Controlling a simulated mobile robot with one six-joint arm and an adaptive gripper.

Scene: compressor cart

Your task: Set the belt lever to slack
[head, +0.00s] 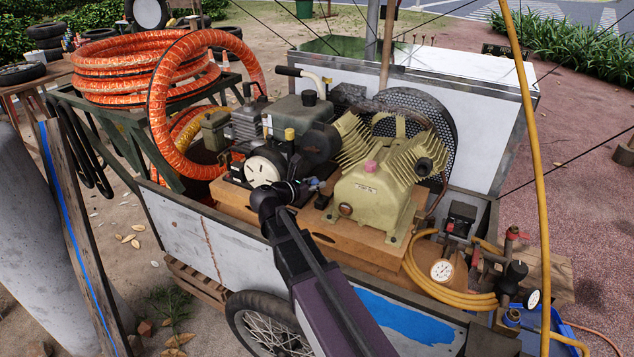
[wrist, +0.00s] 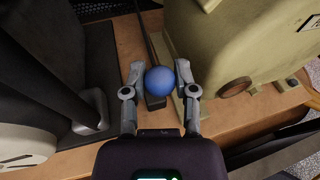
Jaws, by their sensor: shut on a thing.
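The belt lever shows in the wrist view as a dark bar with a round blue knob (wrist: 160,81) at its near end. My gripper (wrist: 160,74) has one finger on each side of the knob and is shut on it. The bar runs away from the knob between the engine and the compressor. In the head view my gripper (head: 304,188) reaches over the cart's near side to the gap between them. Only a bit of blue shows there, and most of the lever is hidden. No slack or tight mark is readable.
The olive compressor block (head: 372,195) stands close to the right of my gripper, and the engine (head: 290,135) close to the left. Both sit on a wooden base. A mesh belt guard (head: 436,105) stands behind. The orange hose coil (head: 135,72) is at the left, gauges (head: 442,270) at the right.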

